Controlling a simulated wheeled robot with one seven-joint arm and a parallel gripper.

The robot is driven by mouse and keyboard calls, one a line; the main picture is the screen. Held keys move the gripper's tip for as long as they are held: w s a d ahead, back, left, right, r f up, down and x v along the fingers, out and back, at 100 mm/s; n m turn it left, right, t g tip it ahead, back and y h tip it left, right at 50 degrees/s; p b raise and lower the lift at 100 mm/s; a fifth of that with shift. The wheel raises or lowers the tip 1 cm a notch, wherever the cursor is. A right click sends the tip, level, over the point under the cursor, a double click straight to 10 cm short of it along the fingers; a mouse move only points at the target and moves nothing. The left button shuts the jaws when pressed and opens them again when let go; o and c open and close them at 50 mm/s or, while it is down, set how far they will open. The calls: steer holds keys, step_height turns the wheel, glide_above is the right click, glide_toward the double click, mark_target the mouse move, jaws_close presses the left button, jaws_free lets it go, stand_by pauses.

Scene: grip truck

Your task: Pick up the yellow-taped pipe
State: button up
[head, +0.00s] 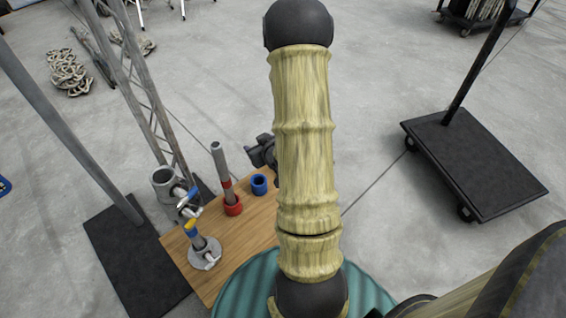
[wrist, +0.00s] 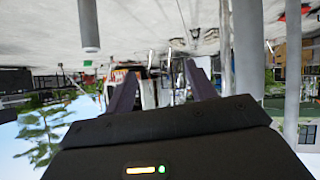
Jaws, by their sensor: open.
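A pole on a black base (head: 125,265) stands left. A black cart (head: 470,165) is at right.

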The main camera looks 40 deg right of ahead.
steer(key=s+d+f+m+t+h+b, duration=0.2)
steer(key=s+d+f+b, duration=0.1)
steer(key=f+b, duration=0.5)
steer(key=s+d+f+m+t+h+b, duration=0.2)
steer(key=d+f+b, duration=0.4)
steer(key=f+b, duration=0.3)
step_height(320, 180, down, 2)
steer(key=shift+s+f+t+h, duration=0.25)
steer(key=shift+s+t+h, duration=0.3)
steer(key=shift+s, duration=0.5)
steer(key=shift+d, duration=0.1)
steer(key=shift+w+b, duration=0.1)
steer(key=shift+b, duration=0.25)
steer(key=shift+b+x, duration=3.1)
steer(key=shift+x, duration=2.95)
